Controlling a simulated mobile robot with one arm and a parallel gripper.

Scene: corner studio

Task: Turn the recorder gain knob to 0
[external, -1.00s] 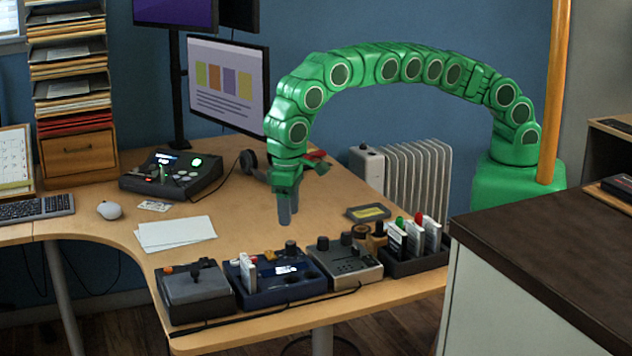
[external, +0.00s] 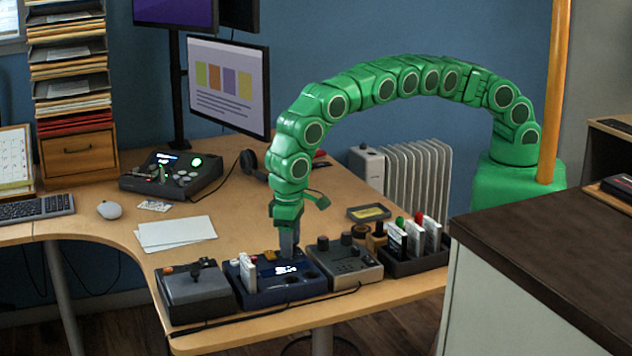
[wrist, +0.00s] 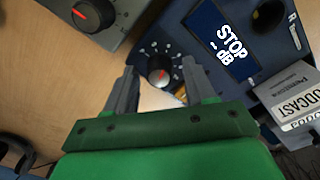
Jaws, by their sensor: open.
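The recorder is a dark blue box (external: 285,292) at the front of the desk, and its panel (wrist: 215,93) fills the right of the wrist view. Its display (wrist: 222,40) reads "STOP" and "- dB". The knob (wrist: 161,73) is small, dark-rimmed and silver-topped with a red pointer mark, in a ring of pale ticks. My gripper (wrist: 160,82) is open, with one finger on each side of the knob; I cannot tell whether they touch it. In the external view my gripper (external: 287,243) points down at the recorder's back right and hides the knob.
A grey device (external: 345,262) with knobs stands close on the right; one of its knobs (wrist: 92,14) shows in the wrist view. A white "PODCAST" cartridge (wrist: 298,98) stands in the recorder. A joystick box (external: 195,290) is on the left. Papers (external: 175,233) lie behind.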

